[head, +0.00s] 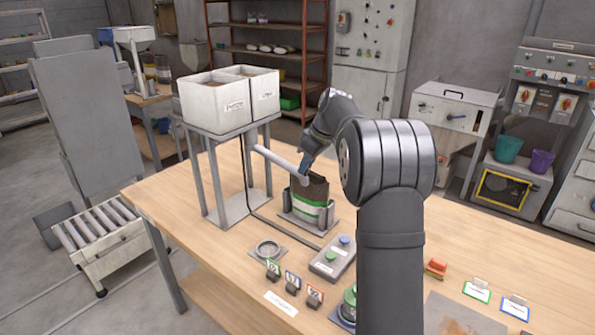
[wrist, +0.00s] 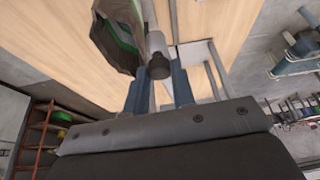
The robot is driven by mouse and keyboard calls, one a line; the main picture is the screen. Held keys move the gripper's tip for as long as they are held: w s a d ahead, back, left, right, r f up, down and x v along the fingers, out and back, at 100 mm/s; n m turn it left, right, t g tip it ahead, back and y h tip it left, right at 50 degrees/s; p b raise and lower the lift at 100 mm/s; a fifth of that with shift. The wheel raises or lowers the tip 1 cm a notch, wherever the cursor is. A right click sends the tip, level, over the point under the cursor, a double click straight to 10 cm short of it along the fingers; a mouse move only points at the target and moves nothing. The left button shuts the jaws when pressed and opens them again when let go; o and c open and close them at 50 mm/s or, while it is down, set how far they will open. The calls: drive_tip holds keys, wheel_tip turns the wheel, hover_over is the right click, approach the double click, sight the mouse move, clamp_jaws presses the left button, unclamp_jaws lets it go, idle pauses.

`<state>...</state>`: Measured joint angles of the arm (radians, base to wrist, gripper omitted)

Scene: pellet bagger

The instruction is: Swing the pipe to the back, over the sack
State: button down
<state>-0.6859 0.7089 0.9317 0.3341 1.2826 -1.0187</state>
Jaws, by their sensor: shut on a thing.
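The light grey pipe (head: 277,162) runs from under the twin hopper on its stand out toward the sack. My gripper (head: 305,167) is at the pipe's outer end. In the wrist view the pipe's dark end knob (wrist: 158,67) sits between the two fingers of my gripper (wrist: 159,88), which are shut on it. The dark sack (head: 310,192) with green and white bands stands upright in a holder. The pipe's end overlaps the sack's upper left edge; I cannot tell whether it is over the mouth. The sack (wrist: 119,32) also shows left of the knob in the wrist view.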

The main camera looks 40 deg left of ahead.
drive_tip(key=w+a+n+g, duration=0.1)
drive_tip(key=w+a+n, duration=0.1)
drive_tip(key=w+n, duration=0.2)
drive_tip(key=shift+w+a+g, duration=0.3)
drive_tip(key=shift+w+a, duration=0.1)
drive_tip(key=shift+w, duration=0.7)
drive_tip(key=shift+a+r, duration=0.1)
drive_tip(key=c, duration=1.2)
unclamp_jaws()
drive_tip(key=shift+w, duration=0.1)
drive_tip(key=shift+c, duration=0.2)
drive_tip(key=v, duration=0.7)
drive_tip(key=shift+r, duration=0.25)
drive_tip(key=x, duration=0.7)
drive_tip(key=shift+f+h, duration=0.3)
drive_tip(key=shift+f, duration=0.05)
